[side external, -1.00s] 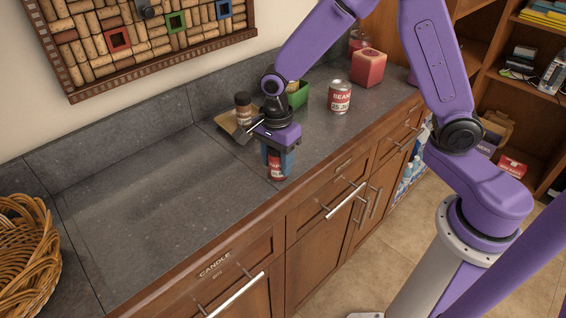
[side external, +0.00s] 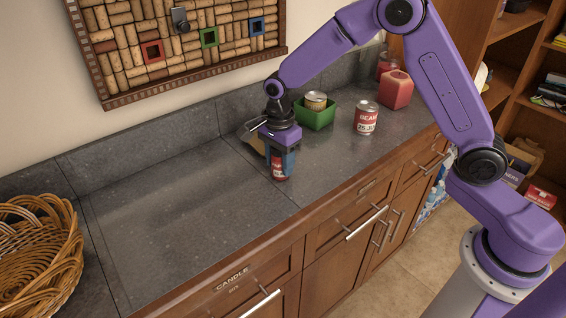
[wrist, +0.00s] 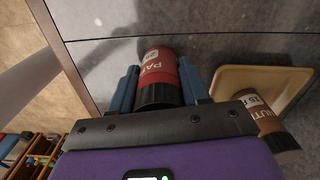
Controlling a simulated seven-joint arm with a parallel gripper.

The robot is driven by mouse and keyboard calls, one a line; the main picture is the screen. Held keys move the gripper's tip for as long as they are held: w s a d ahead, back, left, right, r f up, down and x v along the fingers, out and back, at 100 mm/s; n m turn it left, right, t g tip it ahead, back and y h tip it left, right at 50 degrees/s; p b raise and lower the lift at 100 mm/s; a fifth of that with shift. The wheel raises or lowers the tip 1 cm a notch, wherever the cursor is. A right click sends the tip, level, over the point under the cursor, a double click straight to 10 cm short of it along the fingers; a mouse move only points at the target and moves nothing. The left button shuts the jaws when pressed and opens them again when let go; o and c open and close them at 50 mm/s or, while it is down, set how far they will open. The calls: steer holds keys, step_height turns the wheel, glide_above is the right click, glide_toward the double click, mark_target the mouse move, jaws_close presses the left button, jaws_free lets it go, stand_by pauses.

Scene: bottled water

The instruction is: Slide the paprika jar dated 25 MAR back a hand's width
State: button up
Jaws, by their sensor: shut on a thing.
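The paprika jar (side external: 279,173) is a small red jar on the grey counter. In the wrist view the jar (wrist: 160,68) shows a dark lid and a label starting "PA"; I cannot read its date for certain. My gripper (side external: 281,164) points down over it, its blue fingers on either side of the jar. The wrist view also shows my gripper (wrist: 158,78) shut on it. The gripper hides most of the jar in the side view.
A tan tray (wrist: 232,78) with a brown-labelled jar (wrist: 262,112) lies close beside. A green bin (side external: 314,118) holding a can (side external: 316,99), a beans can (side external: 366,120) and a red candle (side external: 396,90) stand to the right. A wicker basket (side external: 40,250) stands left; the counter between is clear.

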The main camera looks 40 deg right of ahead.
steer(key=o, duration=1.2)
steer(key=shift+c, duration=0.2)
steer(key=shift+r, duration=0.1)
step_height(320, 180, up, 17)
steer(key=shift+r, duration=0.15)
steer(key=s+d+f+n, duration=0.2)
steer(key=s+d+n, duration=0.1)
steer(key=s+n, duration=0.6)
steer(key=s+d+f+n, duration=0.3)
steer(key=s+n, duration=0.7)
steer(key=s, duration=0.2)
steer(key=s+d+f+n, duration=0.2)
steer(key=s+n, duration=0.8)
steer(key=s, duration=0.1)
steer(key=shift+s+d+f, duration=0.15)
steer(key=shift+s+d, duration=0.05)
steer(key=shift+d, duration=0.2)
